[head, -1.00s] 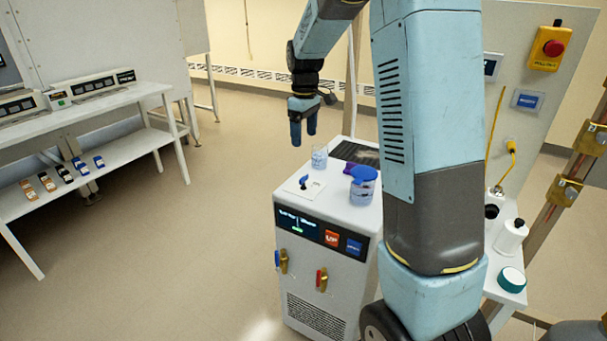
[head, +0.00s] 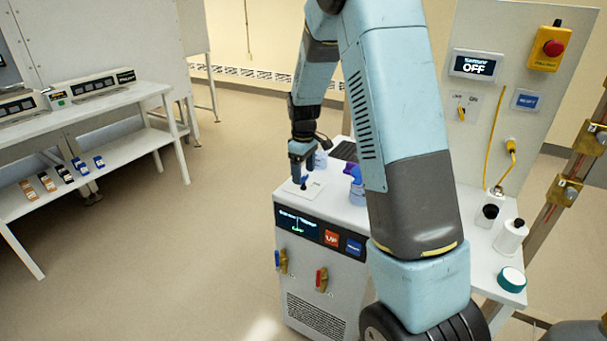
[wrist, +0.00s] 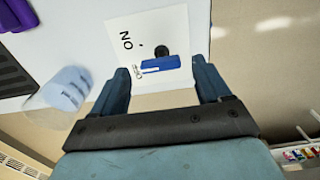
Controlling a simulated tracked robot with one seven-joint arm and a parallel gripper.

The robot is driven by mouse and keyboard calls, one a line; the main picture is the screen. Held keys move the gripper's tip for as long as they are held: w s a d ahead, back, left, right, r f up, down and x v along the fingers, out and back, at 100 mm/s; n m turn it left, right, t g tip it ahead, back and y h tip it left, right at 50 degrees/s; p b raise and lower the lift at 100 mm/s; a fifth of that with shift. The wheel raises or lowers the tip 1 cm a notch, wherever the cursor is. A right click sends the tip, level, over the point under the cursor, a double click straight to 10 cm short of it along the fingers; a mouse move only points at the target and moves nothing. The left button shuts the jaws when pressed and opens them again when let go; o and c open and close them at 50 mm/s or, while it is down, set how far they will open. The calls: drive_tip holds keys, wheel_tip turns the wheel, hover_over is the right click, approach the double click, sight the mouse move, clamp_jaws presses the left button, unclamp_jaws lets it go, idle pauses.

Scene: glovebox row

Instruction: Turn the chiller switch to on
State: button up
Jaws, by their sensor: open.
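The chiller is the white cabinet (head: 296,250) with a dark front panel. On its top lies a white plate (head: 316,190) with a small dark-blue switch (head: 304,183). In the wrist view the plate (wrist: 180,28) bears the lettering "ON" and a small dark mark. There the switch shows a blue bar (wrist: 172,63) and a black knob. My gripper (head: 301,158) is open and points down just above the switch. In the wrist view the bar lies between the fingers of my gripper (wrist: 161,72), with gaps at both sides; contact cannot be told.
A glass beaker (wrist: 68,92) stands close beside the plate, near my left finger in the wrist view. Open floor lies left of the cabinet.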

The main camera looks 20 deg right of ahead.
drive_tip(key=shift+f, duration=0.75)
drive_tip(key=c, duration=1)
